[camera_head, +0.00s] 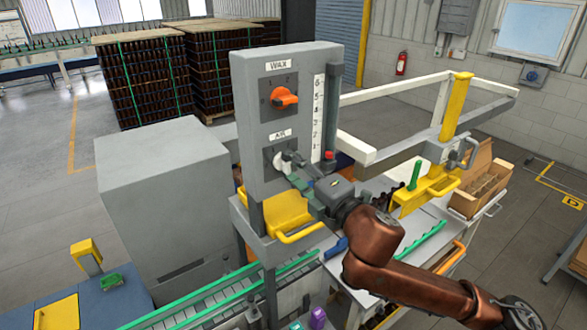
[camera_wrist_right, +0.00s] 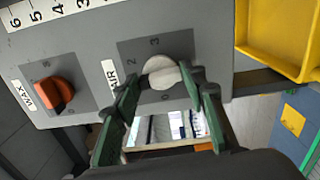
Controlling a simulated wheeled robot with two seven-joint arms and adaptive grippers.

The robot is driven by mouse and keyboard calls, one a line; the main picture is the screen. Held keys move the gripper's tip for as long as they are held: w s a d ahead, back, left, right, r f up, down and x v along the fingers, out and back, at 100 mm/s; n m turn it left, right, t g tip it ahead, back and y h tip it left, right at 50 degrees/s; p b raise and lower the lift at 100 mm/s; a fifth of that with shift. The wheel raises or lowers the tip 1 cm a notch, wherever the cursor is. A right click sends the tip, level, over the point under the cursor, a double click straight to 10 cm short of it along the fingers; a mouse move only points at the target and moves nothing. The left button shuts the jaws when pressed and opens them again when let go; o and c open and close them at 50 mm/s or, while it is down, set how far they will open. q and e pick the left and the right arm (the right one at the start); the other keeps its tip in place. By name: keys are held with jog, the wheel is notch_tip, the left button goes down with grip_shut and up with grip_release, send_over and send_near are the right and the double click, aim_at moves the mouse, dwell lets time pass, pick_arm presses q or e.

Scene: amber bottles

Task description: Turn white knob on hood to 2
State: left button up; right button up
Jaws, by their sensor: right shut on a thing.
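The white knob (camera_head: 281,160) sits on the lower dial plate of the grey hood panel (camera_head: 247,78), under the AIR label. It also shows in the right wrist view (camera_wrist_right: 160,70), with the digits 2, 3 and 0 readable around it. My right gripper (camera_head: 290,166) is at the knob, its green fingers on either side of it, shut on it; the fingers also show in the right wrist view (camera_wrist_right: 163,80). The fingers hide part of the knob, and I cannot tell which digit it points to. My left gripper is not in view.
An orange knob (camera_head: 284,97) under the WAX label sits above the white one. A yellow bin (camera_head: 289,212) is below the panel. A white rail frame (camera_head: 395,90) and a cardboard box (camera_head: 483,182) stand to the right. A grey cabinet (camera_head: 160,190) stands left.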

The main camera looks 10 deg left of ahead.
jog(key=m, duration=0.6)
jog(key=shift+f+m+p, duration=0.1)
jog(key=shift+m+p, duration=0.2)
jog(key=shift+p, duration=0.05)
dwell(0.5)
jog(key=o, duration=1.2)
jog(key=shift+c, duration=0.2)
jog(key=shift+d, duration=0.1)
jog(key=v, duration=1.1)
jog(key=shift+s+d, duration=0.25)
jog(key=shift+s, duration=0.05)
jog(key=shift+d, duration=0.1)
